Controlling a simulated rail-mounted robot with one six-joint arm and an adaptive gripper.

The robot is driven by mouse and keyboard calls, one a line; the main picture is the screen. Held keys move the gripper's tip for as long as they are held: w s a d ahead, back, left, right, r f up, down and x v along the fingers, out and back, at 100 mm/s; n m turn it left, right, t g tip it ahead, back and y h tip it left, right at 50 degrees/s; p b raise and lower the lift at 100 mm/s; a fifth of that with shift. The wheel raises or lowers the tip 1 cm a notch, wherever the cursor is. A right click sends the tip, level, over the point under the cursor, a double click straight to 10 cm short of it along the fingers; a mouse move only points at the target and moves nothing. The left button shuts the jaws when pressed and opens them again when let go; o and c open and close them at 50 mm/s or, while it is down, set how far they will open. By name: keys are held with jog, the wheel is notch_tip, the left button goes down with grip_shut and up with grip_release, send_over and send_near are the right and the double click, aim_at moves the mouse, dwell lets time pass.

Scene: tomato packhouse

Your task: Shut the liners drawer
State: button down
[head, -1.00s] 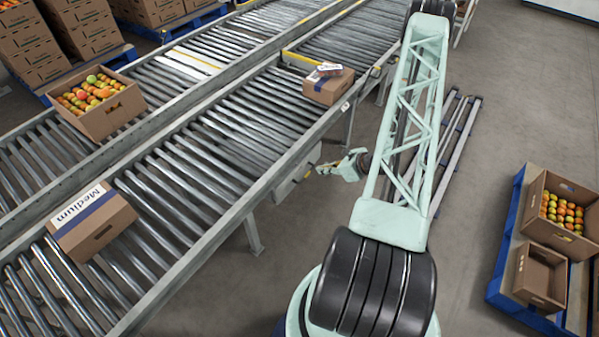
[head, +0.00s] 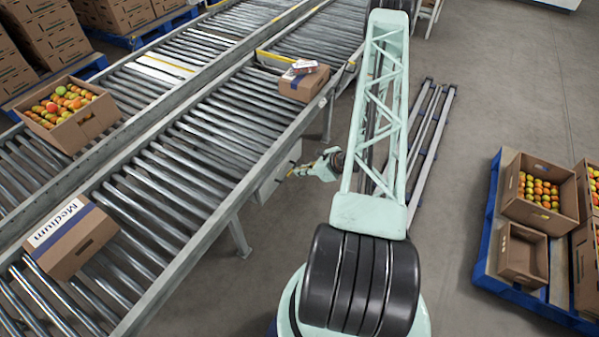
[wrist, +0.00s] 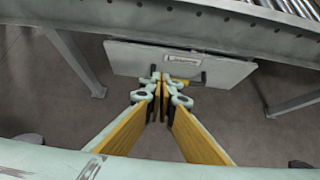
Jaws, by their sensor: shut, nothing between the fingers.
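The liners drawer (head: 275,180) sits under the near conveyor, at its side facing me. In the wrist view its pale grey front panel (wrist: 130,58) spans the upper middle, with a small label near the top and a dark handle (wrist: 198,77) low on it. I cannot tell how far the drawer stands out. My gripper (head: 288,173) is at the drawer's front in the head view. In the wrist view my gripper (wrist: 165,80) has its fingers together and empty, overlapping the panel's lower middle by the handle. Whether they touch it is unclear.
Conveyor legs (wrist: 75,62) stand on both sides of the drawer. A Medium carton (head: 70,238) and a smaller carton (head: 303,84) rest on the near conveyor (head: 190,150). A blue pallet (head: 487,225) with crates stands at right.

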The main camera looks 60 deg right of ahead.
jog(key=b, duration=0.2)
send_near(276, 172)
notch_tip(276, 172, down, 4)
jog(key=w, duration=0.2)
jog(key=shift+w, duration=1.1)
